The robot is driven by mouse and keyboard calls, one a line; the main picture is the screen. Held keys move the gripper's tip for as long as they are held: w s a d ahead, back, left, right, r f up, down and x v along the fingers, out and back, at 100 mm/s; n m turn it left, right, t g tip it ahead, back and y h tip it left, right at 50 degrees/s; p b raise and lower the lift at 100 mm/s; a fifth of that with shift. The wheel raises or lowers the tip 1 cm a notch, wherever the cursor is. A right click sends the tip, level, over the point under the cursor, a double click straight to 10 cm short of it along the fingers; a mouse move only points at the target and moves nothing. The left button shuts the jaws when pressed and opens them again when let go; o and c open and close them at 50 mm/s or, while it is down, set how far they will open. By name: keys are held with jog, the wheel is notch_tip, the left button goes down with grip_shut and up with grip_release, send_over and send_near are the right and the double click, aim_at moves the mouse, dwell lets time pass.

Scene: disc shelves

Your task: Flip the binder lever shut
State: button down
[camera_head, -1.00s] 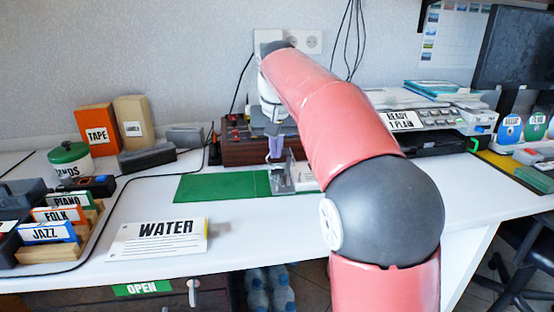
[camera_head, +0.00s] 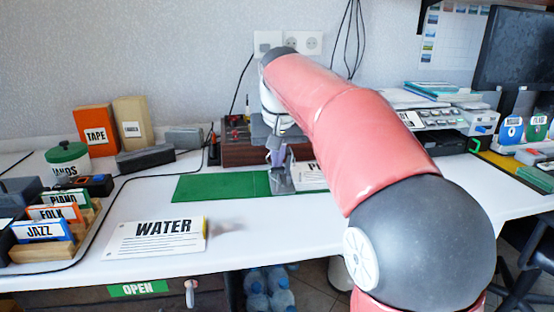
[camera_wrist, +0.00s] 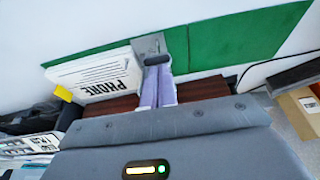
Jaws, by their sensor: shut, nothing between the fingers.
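A small silver metal binder plate (camera_head: 281,183) sits on the green mat (camera_head: 222,187), just below my gripper. In the wrist view the metal plate (camera_wrist: 148,44) lies between green and the PHONE card, with a dark rounded bar (camera_wrist: 157,59), apparently the lever's end, at my fingertips. My gripper (camera_head: 277,163) is shut, its lavender fingers (camera_wrist: 158,82) together with nothing between them. The fingertips are at or right beside the dark bar; I cannot tell whether they touch. The lever's full angle is hidden.
A white PHONE card (camera_wrist: 100,78) lies right beside the plate. A dark red-brown box (camera_head: 240,150) stands behind the mat. A WATER card (camera_head: 157,237) lies in front.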

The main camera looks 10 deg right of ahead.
jog(key=shift+s+f+t+b, duration=0.2)
jog(key=shift+t+b, duration=0.1)
jog(key=shift+b, duration=0.25)
jog(key=s+f+t+b, duration=0.1)
jog(key=s+t+b, duration=0.1)
jog(key=b, duration=0.4)
jog(key=shift+a+f, duration=0.1)
jog(key=b, duration=0.1)
jog(key=s+t+b, duration=0.1)
jog(key=b, duration=0.1)
jog(key=shift+s+f+t, duration=0.2)
jog(key=shift+t, duration=0.1)
jog(key=shift+s+a+f+b, duration=0.1)
jog(key=shift+s+f+b, duration=0.2)
jog(key=shift+s, duration=0.2)
jog(key=shift+s+f+b, duration=0.2)
jog(key=shift+s+b, duration=0.2)
jog(key=shift+s, duration=0.1)
jog(key=shift+w+r, duration=0.1)
jog(key=shift+w, duration=0.05)
jog(key=shift+w+p, duration=0.55)
jog(key=shift+w, duration=0.15)
jog(key=shift+r, duration=0.1)
